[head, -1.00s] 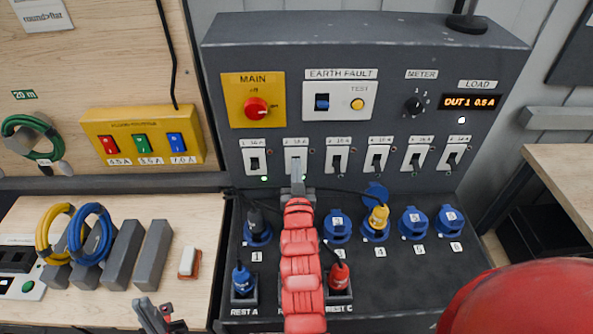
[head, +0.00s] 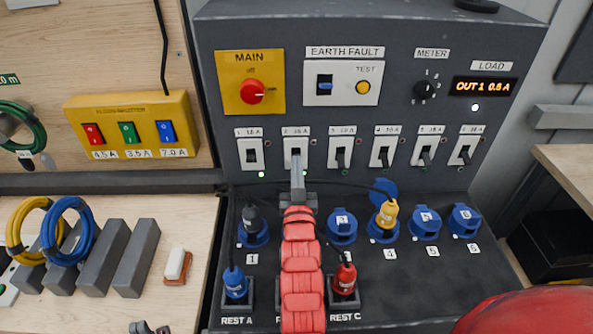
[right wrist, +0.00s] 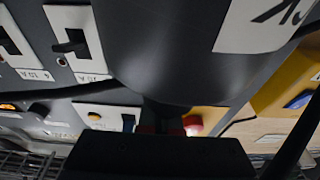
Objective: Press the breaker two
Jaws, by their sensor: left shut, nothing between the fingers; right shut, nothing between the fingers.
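Breaker two (head: 289,141) is the second white switch from the left in the row on the dark panel, marked 2. My right gripper (head: 297,160) is shut and empty. Its fingertips are in front of breaker two and cover its lever. I cannot tell whether they touch it or which way the lever sits. In the right wrist view the gripper is a dark shape at the middle, and breaker two cannot be singled out.
Breaker one (head: 252,152), with a green lamp below, and breaker three (head: 341,152) flank it closely. The MAIN red knob (head: 253,92) and the earth fault plate (head: 341,82) are above. Blue sockets and plugs (head: 389,214) with cables lie below. The display (head: 485,87) reads OUT 1.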

